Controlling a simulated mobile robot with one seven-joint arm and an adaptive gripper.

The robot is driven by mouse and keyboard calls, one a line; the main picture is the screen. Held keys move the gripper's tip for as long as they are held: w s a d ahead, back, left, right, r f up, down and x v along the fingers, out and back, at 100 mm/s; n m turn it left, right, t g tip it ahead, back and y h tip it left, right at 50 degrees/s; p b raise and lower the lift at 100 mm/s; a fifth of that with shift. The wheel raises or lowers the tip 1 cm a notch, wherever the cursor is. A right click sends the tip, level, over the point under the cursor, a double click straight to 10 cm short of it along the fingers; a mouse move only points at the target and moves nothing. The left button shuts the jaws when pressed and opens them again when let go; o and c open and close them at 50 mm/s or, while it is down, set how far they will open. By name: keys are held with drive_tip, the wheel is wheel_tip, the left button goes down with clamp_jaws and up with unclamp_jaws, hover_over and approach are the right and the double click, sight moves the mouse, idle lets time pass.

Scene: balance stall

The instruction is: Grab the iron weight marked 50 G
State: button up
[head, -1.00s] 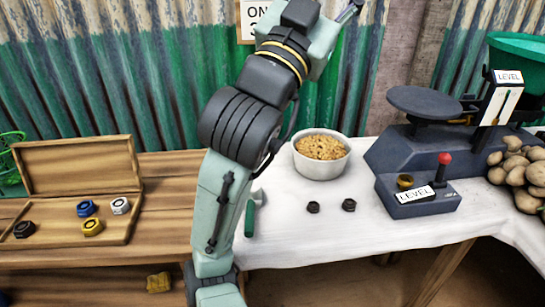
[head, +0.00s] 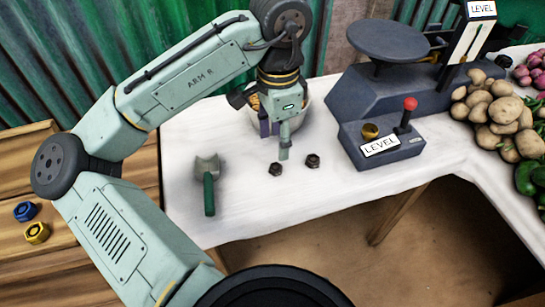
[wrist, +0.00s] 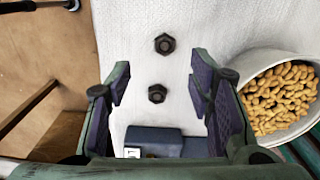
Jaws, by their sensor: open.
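Two small dark hexagonal weights lie apart on the white cloth: a left one (head: 275,169) and a right one (head: 312,160), nearer the scale. In the wrist view the left one is the upper weight (wrist: 165,43) and the right one is the lower weight (wrist: 157,93). I cannot read a 50 G mark on either. My gripper (head: 275,143) points down above the cloth, just behind the weights and in front of the bowl. Its fingers (wrist: 160,80) are spread and empty; in the wrist view the lower weight shows between them.
A dark scale (head: 385,110) with a round pan (head: 400,40) stands to the right, potatoes (head: 500,115) beyond it. A bowl of peanuts (wrist: 280,95) is close to my gripper. A green-handled scoop (head: 209,190) lies left. Blue (head: 25,211) and yellow (head: 36,233) weights sit far left.

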sight(278, 166)
wheel_tip(278, 166, down, 4)
drive_tip(key=shift+s+r, duration=0.1)
drive_tip(key=shift+r, duration=0.1)
drive_tip(key=shift+w+d+f, duration=0.1)
drive_tip(key=shift+w+f, duration=0.05)
drive_tip(key=shift+f, duration=0.75)
drive_tip(key=shift+w+f, duration=0.2)
drive_tip(key=shift+f, duration=0.7)
drive_tip(key=shift+w+d+f, duration=0.1)
drive_tip(key=shift+w+f, duration=0.05)
drive_tip(key=shift+f, duration=0.75)
drive_tip(key=shift+c, duration=0.3)
clamp_jaws()
